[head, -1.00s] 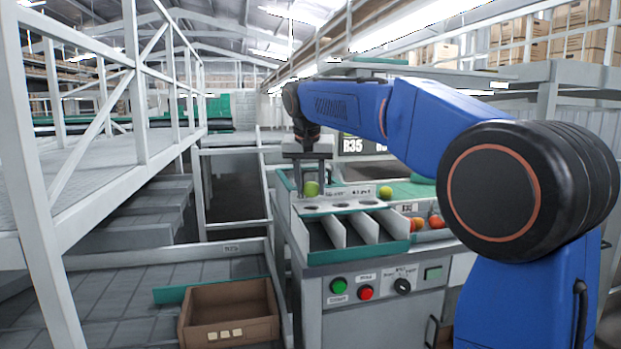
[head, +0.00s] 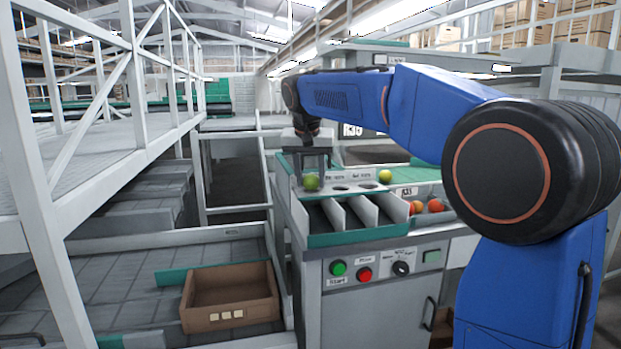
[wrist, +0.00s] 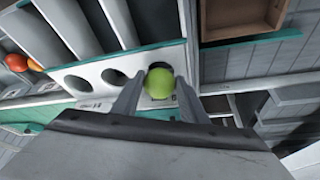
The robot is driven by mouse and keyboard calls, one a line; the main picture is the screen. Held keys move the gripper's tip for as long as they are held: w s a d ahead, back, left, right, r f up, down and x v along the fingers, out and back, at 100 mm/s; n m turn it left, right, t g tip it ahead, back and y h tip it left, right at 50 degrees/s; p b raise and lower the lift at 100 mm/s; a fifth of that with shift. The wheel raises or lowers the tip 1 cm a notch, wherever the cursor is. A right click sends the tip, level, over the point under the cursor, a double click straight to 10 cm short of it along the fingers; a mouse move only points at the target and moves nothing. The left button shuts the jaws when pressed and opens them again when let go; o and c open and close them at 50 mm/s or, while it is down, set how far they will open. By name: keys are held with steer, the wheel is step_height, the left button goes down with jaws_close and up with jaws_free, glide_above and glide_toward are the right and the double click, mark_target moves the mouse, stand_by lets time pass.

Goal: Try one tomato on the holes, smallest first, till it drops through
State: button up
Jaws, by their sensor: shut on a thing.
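A green tomato (head: 311,182) is between the fingers of my gripper (head: 312,177), which is shut on it. It also shows between the two fingers in the wrist view (wrist: 160,84). The middle hole (wrist: 115,77) and the far hole (wrist: 76,82) are empty in the wrist view; the far one looks larger. Open chutes (head: 347,216) with white dividers lie in front of the plate.
A yellow-green tomato (head: 385,176) rests behind the plate at right. Orange-red tomatoes (head: 434,206) lie in a tray beside the chutes. An empty brown crate (head: 229,314) stands lower left. Green and red buttons (head: 364,274) are on the cabinet front.

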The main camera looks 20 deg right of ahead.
mark_target(311, 178)
steer(key=o, duration=0.8)
steer(key=shift+o, duration=0.2)
steer(key=shift+r, duration=0.15)
stand_by(0.9)
steer(key=shift+r, duration=3.35)
